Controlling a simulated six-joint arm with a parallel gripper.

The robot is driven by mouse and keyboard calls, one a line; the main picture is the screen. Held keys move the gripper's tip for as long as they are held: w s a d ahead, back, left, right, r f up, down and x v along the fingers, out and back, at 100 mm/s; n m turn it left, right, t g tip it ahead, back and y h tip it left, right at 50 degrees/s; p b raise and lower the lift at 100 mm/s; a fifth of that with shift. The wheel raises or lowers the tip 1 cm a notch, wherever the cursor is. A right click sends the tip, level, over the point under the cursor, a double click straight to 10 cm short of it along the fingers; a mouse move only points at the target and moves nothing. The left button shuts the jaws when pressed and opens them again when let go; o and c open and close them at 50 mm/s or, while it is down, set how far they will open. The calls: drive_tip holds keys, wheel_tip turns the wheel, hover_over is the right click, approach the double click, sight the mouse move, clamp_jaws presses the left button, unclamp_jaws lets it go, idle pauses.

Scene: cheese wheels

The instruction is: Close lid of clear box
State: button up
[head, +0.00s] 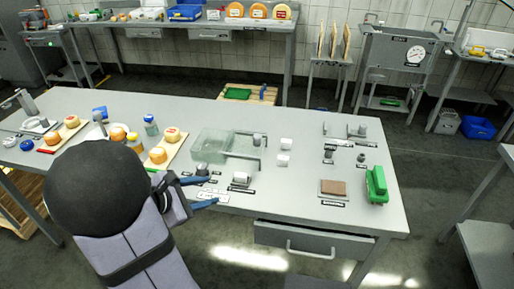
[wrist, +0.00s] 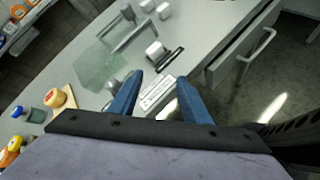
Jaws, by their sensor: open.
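The clear box (head: 212,143) stands on the grey table, with a pale translucent body. It also shows in the wrist view (wrist: 94,66). A grey bar-like frame (head: 262,152) adjoins its right side; I cannot tell clearly how the lid sits. A small grey cylinder stands at the box's front edge. My gripper (head: 202,192) is open and empty, with two blue fingers near the table's front edge, in front of the box and apart from it. In the wrist view my gripper (wrist: 160,78) has its fingers either side of a white label on the table.
White blocks (head: 285,151) stand right of the box, and a grey-white block (head: 241,178) lies in front of it. A board with cheese wheels (head: 165,149) is to the left. A green object (head: 376,184) and a partly open drawer (head: 312,241) are at the right.

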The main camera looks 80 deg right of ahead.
sight(255, 140)
drive_tip(key=s+d+n+h+b, duration=0.2)
drive_tip(key=d, duration=0.4)
drive_tip(key=s+d+n+h+b, duration=0.2)
drive_tip(key=s+d+n, duration=0.1)
drive_tip(key=d, duration=0.3)
drive_tip(key=s+d+n+h+b, duration=0.2)
drive_tip(key=d+n+h+b, duration=0.1)
drive_tip(key=d, duration=0.3)
drive_tip(key=shift+s+d+f+t, duration=0.15)
drive_tip(key=shift+s+f+t, duration=0.1)
drive_tip(key=shift+s+t, duration=0.15)
drive_tip(key=shift+s+d+n+t+h+b, duration=0.15)
drive_tip(key=shift+d+n+t+h+b, duration=0.2)
drive_tip(key=shift+d+n, duration=0.35)
drive_tip(key=shift+d, duration=0.25)
drive_tip(key=shift+s+d+p, duration=0.25)
drive_tip(key=shift+d+p, duration=0.05)
drive_tip(key=shift+d, duration=0.8)
drive_tip(key=shift+s+d+p, duration=0.2)
drive_tip(key=shift+d+p, duration=0.05)
drive_tip(key=shift+d, duration=0.8)
drive_tip(key=shift+s+d+p, duration=0.25)
drive_tip(key=shift+d+p, duration=0.05)
drive_tip(key=shift+d, duration=0.8)
